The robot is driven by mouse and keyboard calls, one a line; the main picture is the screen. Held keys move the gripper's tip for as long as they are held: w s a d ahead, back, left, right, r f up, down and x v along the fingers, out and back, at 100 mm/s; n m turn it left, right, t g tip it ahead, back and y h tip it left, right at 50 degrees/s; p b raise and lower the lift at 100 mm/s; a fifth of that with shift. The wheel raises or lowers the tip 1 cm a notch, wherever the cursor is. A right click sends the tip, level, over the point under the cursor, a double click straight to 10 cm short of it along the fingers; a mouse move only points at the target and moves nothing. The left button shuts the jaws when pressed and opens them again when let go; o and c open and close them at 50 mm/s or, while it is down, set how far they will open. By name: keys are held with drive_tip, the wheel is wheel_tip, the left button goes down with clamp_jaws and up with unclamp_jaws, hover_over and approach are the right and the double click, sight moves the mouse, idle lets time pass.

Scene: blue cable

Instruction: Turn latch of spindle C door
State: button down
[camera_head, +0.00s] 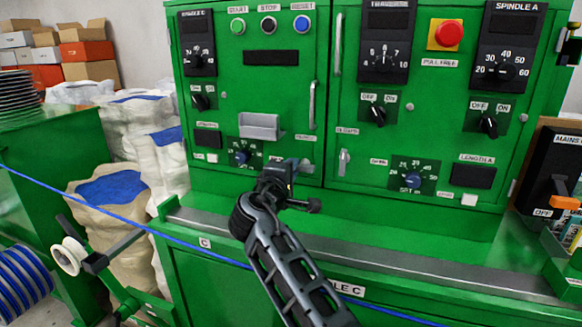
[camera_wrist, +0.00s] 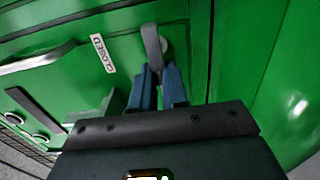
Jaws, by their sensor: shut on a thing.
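The green left-hand door (camera_head: 270,90) carries a dial labelled for spindle C at its upper left. Its latch (camera_wrist: 152,42) is a small grey lever on a round pivot, seen in the wrist view close to the door edge. A "CLOSED" label (camera_wrist: 103,53) is beside it. My gripper (camera_wrist: 158,72) has its two blue fingers shut on the free end of the lever. In the head view my gripper (camera_head: 288,178) is at the door's lower right, and it hides most of the latch there.
A similar latch (camera_head: 344,162) is on the right-hand door. A vertical handle (camera_head: 312,105) stands above my gripper. A metal-edged green ledge (camera_head: 400,262) runs below the doors. A blue cable (camera_head: 180,240) crosses in front. A red stop button (camera_head: 449,33) is at upper right.

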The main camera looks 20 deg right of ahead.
idle(0.4)
drive_tip(key=c, duration=1.1)
unclamp_jaws()
drive_tip(key=shift+c, duration=0.2)
drive_tip(key=b+v, duration=0.1)
drive_tip(key=v, duration=0.6)
drive_tip(key=shift+s+a, duration=0.25)
drive_tip(key=shift+s, duration=0.05)
drive_tip(key=shift+a+f, duration=0.1)
